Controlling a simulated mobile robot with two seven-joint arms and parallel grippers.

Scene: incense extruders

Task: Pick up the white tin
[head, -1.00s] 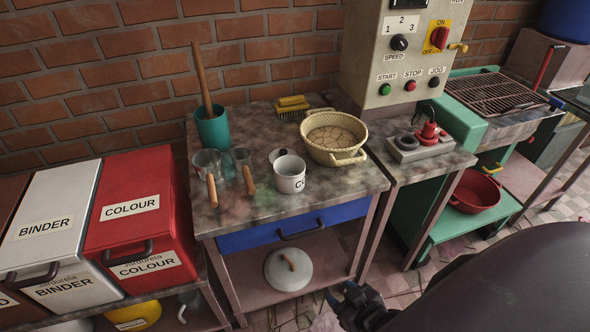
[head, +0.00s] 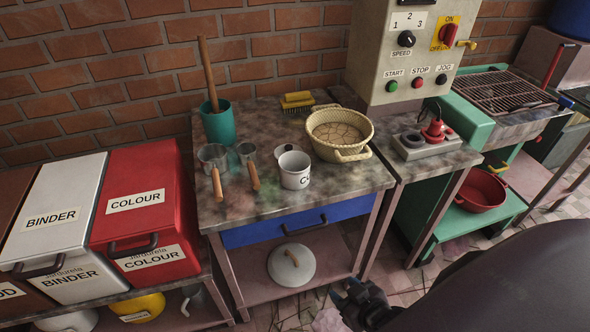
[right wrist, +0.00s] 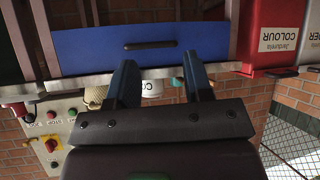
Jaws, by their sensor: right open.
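The white tin (head: 295,172), with dark lettering on its side, stands upright near the front of the stained worktop (head: 350,190). A small part of it also shows upside down between my fingers in the right wrist view (right wrist: 152,90). My right gripper (head: 350,294) is low in front of the table, below the worktop and to the right of the tin, well apart from it. Its two fingers (right wrist: 160,78) are spread with nothing between them. My left gripper is not in view.
A cream basket (head: 340,135) stands right of the tin. Two metal scoops with wooden handles (head: 216,180) lie left. A green cup (head: 219,124) holding a wooden stick and a yellow brush (head: 297,100) are behind. The blue drawer (head: 290,228) is shut below the worktop.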

